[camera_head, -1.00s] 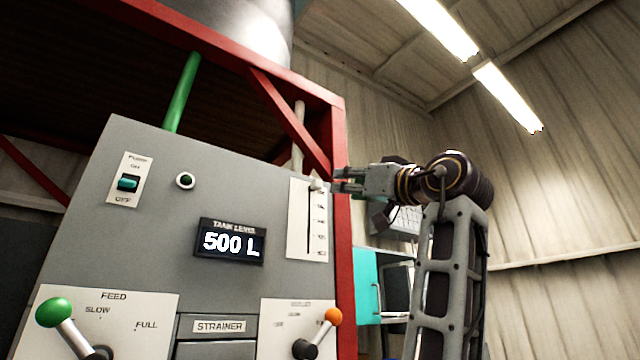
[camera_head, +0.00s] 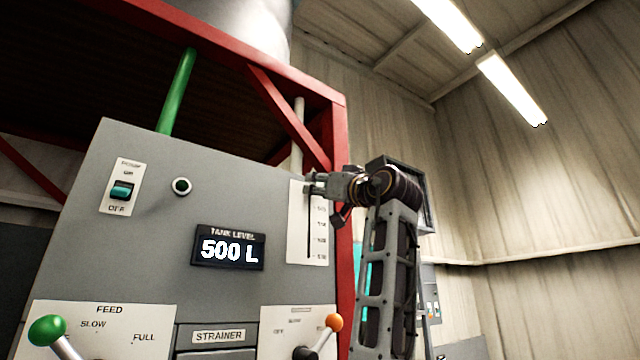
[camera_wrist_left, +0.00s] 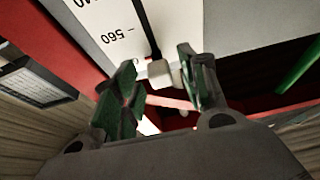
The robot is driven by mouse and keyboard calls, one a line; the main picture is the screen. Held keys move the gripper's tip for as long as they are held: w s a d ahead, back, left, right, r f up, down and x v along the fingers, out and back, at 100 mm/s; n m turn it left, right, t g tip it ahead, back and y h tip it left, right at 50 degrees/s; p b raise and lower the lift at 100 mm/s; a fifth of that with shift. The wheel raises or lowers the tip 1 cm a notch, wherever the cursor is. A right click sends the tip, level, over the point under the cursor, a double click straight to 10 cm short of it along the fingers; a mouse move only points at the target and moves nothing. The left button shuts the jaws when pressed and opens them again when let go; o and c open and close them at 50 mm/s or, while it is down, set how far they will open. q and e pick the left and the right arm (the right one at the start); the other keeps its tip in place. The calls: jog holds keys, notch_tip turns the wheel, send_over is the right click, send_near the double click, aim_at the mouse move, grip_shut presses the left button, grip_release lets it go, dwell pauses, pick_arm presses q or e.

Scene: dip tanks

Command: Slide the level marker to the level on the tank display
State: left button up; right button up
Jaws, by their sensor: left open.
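The tank display (camera_head: 228,248) on the grey panel reads 500 L. To its right is a white scale plate (camera_head: 298,245) with a dark vertical slot and printed marks. My left gripper (camera_head: 312,183) is at the top of the plate and covers the marker in the head view. In the wrist view its green-padded fingers (camera_wrist_left: 158,88) are open, one on each side of the marker, with gaps visible. My right gripper is out of view.
The panel also carries a pump switch (camera_head: 122,190), a round button (camera_head: 181,186), a green-knobbed feed lever (camera_head: 47,330) and an orange-knobbed lever (camera_head: 333,321). A red frame post (camera_head: 340,130) stands close beside the scale plate.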

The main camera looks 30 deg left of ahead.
pick_arm(q)
jog(key=shift+w+a+r, duration=0.1)
jog(key=shift+a+r, duration=0.05)
jog(key=shift+a, duration=0.1)
grip_shut()
dwell(0.3)
